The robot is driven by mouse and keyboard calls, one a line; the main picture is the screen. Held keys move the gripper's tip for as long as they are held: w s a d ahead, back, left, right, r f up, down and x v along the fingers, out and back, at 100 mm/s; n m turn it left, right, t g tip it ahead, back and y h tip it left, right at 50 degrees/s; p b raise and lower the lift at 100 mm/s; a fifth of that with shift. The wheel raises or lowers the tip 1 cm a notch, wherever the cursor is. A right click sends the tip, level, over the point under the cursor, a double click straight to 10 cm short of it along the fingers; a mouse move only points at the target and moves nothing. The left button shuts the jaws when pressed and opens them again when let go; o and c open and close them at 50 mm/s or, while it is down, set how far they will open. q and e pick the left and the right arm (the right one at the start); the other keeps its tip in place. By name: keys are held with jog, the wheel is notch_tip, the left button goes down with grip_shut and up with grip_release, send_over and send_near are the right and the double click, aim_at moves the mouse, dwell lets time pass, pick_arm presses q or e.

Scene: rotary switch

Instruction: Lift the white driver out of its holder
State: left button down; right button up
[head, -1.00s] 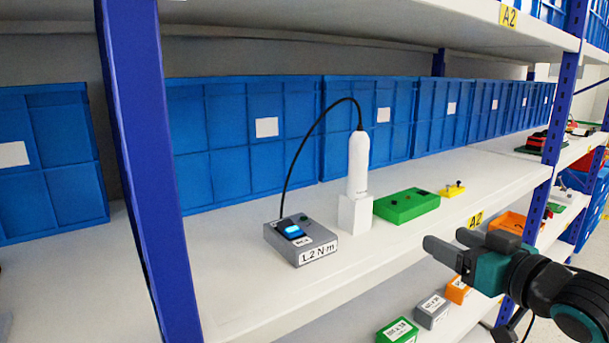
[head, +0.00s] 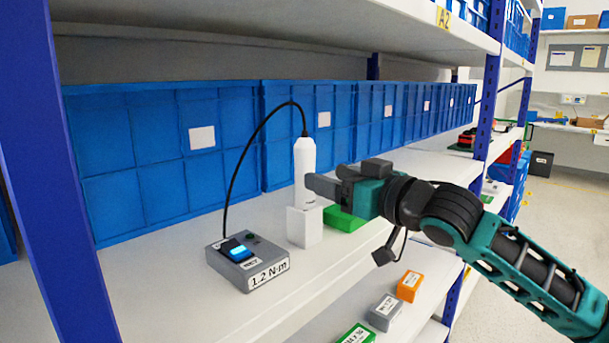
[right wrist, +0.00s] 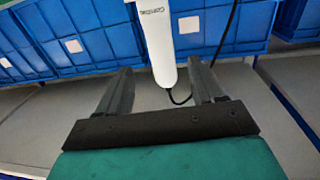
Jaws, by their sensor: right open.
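The white driver (head: 304,165) stands upright in its white block holder (head: 305,228) on the shelf. A black cable runs from its top to the grey controller box (head: 247,262) marked 1.2 N·m. My right gripper (head: 325,183) is open, at the driver's right side, level with its lower body; a finger overlaps the driver's edge in the head view. In the right wrist view the driver (right wrist: 157,38) shows in line with the gap between the open fingers (right wrist: 158,72). I cannot tell how deep it sits between them. My left gripper is not in view.
A green box (head: 343,218) sits right of the holder, partly hidden by my right gripper. Blue bins (head: 225,170) line the back. A blue post (head: 75,200) stands at left, and the upper shelf (head: 290,30) hangs above. Small boxes lie on the lower shelf.

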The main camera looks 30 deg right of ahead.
aim_at(305, 170)
jog(key=shift+p+x, duration=0.45)
jog(key=shift+x, duration=3.2)
jog(key=shift+a+f, duration=0.1)
jog(key=shift+s, duration=0.1)
jog(key=shift+c, duration=0.2)
grip_shut()
